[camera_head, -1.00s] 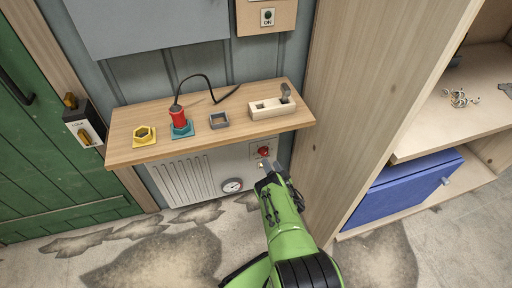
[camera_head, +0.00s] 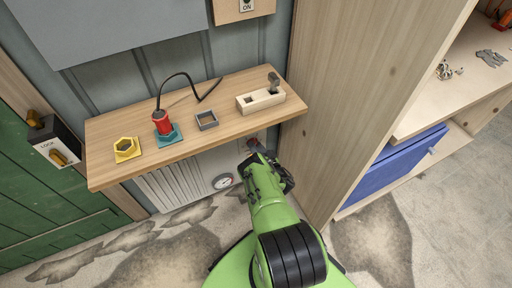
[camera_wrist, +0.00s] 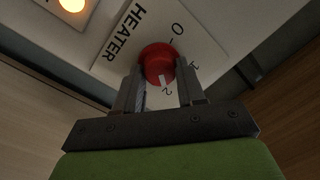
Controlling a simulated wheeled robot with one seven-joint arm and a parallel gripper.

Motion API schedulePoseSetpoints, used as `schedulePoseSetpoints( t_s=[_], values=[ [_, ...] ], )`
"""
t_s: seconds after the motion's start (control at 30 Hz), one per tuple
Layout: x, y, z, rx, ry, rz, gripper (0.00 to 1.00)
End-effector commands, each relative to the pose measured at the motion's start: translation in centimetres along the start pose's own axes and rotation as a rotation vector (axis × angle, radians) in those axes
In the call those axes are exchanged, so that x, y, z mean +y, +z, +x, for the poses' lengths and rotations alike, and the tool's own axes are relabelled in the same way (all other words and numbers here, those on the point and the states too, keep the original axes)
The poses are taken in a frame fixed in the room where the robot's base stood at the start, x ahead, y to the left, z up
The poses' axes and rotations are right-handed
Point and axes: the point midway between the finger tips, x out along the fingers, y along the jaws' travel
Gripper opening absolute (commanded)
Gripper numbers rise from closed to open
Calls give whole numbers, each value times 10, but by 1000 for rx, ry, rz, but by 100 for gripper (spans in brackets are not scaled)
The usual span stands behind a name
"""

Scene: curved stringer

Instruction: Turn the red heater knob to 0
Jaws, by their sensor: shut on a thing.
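The red heater knob (camera_wrist: 157,60) shows in the wrist view on a pale plate (camera_wrist: 214,38) lettered HEATER, with marks 0, 1 and 2. Its white pointer line faces the 2. My gripper (camera_wrist: 160,82) has one finger on each side of the knob and is shut on it. In the head view my gripper (camera_head: 257,148) reaches under the right end of the shelf to the heater (camera_head: 178,186), and my arm and gripper mostly hide the knob there.
A wooden shelf (camera_head: 185,143) with several items overhangs the heater close above my gripper. A round gauge (camera_head: 222,181) is to the left. A tall wooden panel (camera_head: 345,95) stands close on the right. An orange light (camera_wrist: 72,4) glows beside the plate.

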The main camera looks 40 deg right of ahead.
Motion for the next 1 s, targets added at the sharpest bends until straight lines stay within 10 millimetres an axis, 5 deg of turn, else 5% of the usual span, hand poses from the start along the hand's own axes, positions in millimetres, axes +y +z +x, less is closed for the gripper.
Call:
schedulePoseSetpoints(
  t_s=[0.1, 0.47, 1.0],
  values=[
    [0, 0, 0, 0, 0, 0, 9],
    [-1, 0, 0, -4, 3, -63, 9],
    [-2, -1, 0, -35, 28, -508, 9]
  ],
)
